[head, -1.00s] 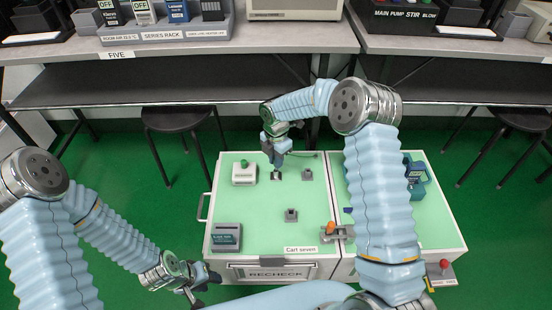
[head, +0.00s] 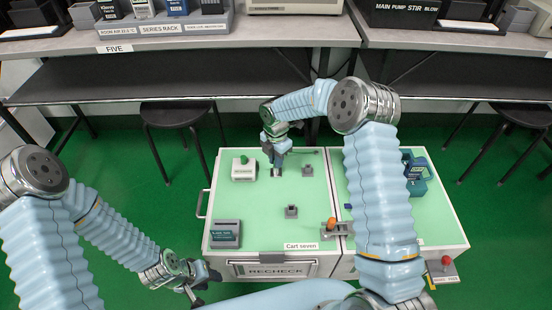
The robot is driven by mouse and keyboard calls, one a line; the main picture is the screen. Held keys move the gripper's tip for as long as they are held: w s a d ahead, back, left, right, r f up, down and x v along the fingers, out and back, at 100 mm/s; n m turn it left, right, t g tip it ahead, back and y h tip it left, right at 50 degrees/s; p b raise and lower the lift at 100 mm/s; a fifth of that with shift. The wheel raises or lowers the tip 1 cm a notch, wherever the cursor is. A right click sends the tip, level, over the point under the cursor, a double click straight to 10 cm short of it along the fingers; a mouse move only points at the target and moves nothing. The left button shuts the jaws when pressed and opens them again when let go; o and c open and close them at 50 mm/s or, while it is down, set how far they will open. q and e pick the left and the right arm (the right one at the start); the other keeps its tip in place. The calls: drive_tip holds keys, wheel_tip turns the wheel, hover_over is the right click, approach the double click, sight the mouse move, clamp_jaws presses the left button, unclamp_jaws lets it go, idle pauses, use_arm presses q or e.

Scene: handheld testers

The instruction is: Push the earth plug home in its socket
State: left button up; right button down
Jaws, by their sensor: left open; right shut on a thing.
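My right gripper (head: 277,162) is shut on a small plug, which I take as the earth plug; the fingers hide most of it. A thin dark lead runs right from it. Directly below the fingers is a small dark socket (head: 276,173) on the green cart top; I cannot tell how deep the plug sits in it. Two similar dark blocks stand nearby, one to the right (head: 307,171) and one nearer the front (head: 291,211). My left gripper (head: 202,286) is open and empty, off the cart's front left corner.
The cart top (head: 255,205) also carries a white box with a green knob (head: 244,170), a grey tester (head: 226,234), an orange-knobbed clamp (head: 332,226) and a blue device (head: 415,173). My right arm hides part of its right side. A bench (head: 290,45) stands behind.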

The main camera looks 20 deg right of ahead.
drive_tip(key=shift+f, duration=0.1)
drive_tip(key=c, duration=1)
unclamp_jaws()
wheel_tip(320, 180, up, 14)
drive_tip(key=shift+f, duration=0.1)
